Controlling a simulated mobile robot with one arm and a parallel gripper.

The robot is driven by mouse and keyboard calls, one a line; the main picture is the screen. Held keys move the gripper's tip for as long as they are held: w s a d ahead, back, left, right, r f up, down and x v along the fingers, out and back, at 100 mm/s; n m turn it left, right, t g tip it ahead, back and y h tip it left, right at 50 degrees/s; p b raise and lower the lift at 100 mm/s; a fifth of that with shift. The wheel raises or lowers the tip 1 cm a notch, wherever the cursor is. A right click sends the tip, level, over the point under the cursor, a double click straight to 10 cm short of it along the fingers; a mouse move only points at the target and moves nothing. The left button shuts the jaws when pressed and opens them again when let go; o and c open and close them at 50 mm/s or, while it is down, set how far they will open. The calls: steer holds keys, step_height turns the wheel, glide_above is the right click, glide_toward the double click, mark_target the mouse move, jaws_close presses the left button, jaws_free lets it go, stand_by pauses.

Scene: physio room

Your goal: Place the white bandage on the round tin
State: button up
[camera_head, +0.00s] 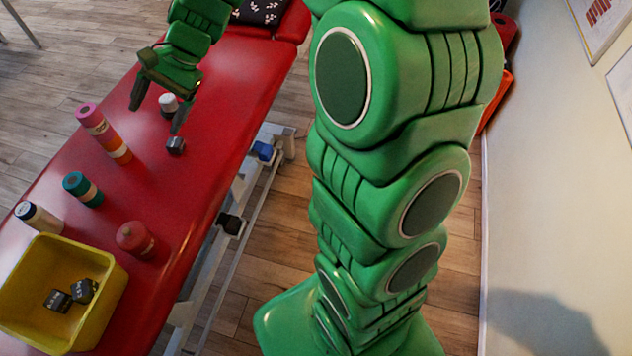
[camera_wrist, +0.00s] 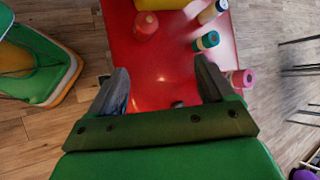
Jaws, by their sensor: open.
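A small white-topped roll with a dark lower part (camera_head: 168,104) stands on the red couch, seen between my fingers in the head view. A white cylinder with a dark band (camera_head: 38,217) stands by the yellow box; it also shows in the wrist view (camera_wrist: 210,12). Either could be the white bandage; I cannot tell which. No round tin is clearly recognisable. My gripper (camera_head: 159,107) is open and empty above the couch, pointing down. In the wrist view bare red surface shows between its fingers (camera_wrist: 160,78).
The yellow box (camera_head: 105,300) holds dark cubes. The couch's far part is mostly clear.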

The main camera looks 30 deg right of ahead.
steer(key=s+d+n+h, duration=0.2)
steer(key=s+d, duration=0.4)
steer(key=s, duration=0.4)
steer(key=s+d+r+n+h, duration=0.1)
steer(key=s+d+n+h, duration=0.2)
steer(key=s+d, duration=0.3)
steer(key=s+d+n+h, duration=0.3)
steer(key=s+d, duration=0.3)
steer(key=s, duration=0.8)
steer(key=shift+s+r+g+h, duration=0.25)
steer(key=shift+s+g+h, duration=0.05)
steer(key=shift+s, duration=0.05)
